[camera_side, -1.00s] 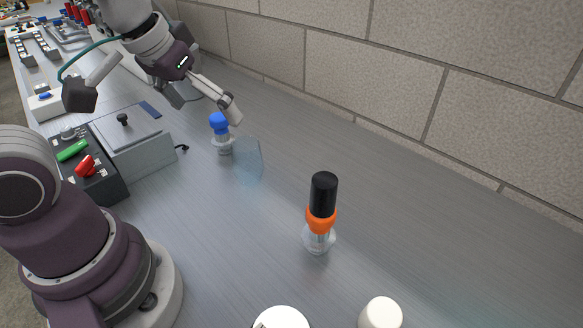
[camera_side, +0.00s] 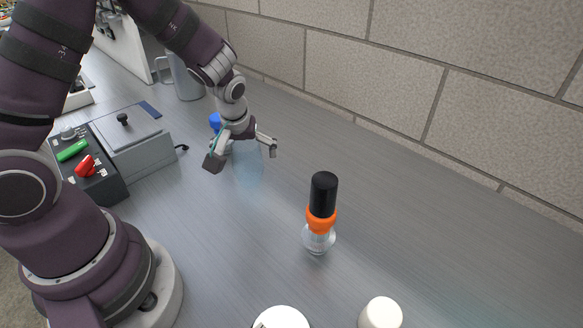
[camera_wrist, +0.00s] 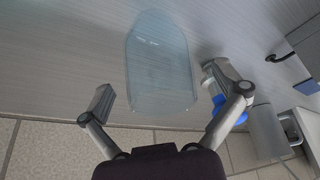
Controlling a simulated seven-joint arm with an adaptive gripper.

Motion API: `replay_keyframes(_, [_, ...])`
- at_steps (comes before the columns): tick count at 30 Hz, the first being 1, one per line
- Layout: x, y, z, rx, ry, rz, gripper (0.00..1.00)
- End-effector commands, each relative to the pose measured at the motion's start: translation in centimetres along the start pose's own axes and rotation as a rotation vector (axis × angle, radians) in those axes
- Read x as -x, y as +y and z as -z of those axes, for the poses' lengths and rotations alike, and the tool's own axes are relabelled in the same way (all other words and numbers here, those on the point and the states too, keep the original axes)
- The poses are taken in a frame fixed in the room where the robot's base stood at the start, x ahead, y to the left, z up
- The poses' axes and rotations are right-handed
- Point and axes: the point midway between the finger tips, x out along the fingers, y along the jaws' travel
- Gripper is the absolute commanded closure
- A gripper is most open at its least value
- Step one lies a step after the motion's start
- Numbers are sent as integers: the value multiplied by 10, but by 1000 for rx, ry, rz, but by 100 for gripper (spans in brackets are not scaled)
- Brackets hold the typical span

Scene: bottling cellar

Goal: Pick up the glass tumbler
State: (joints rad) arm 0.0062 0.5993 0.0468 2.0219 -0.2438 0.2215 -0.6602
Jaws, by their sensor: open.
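The glass tumbler (camera_side: 250,176) is clear and pale blue, standing on the grey metal bench and hard to make out against it. My gripper (camera_side: 243,157) is open and empty at the tumbler, partly covering its upper part in the side view. In the wrist view the tumbler (camera_wrist: 160,65) shows in front of the jaws, between the two spread fingers (camera_wrist: 158,84). Neither finger visibly grips it. I cannot tell exactly how far above or around the rim the fingertips are.
A blue-capped bottle (camera_side: 214,120) stands close behind the tumbler, beside one finger in the wrist view (camera_wrist: 217,104). A grey jug (camera_side: 188,80) is farther back. A grey control box (camera_side: 130,145) is left; an orange-and-black-topped bottle (camera_side: 322,217) is front right. The brick wall borders the bench.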

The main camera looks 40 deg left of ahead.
Motion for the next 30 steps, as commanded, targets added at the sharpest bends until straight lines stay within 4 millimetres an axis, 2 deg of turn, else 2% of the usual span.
replay_keyframes(8, [-5,0,0,0,1,-1,5])
replay_keyframes(24, [-4,0,0,0,0,-1,75])
replay_keyframes(30, [-3,0,1,0,1,-1,75])
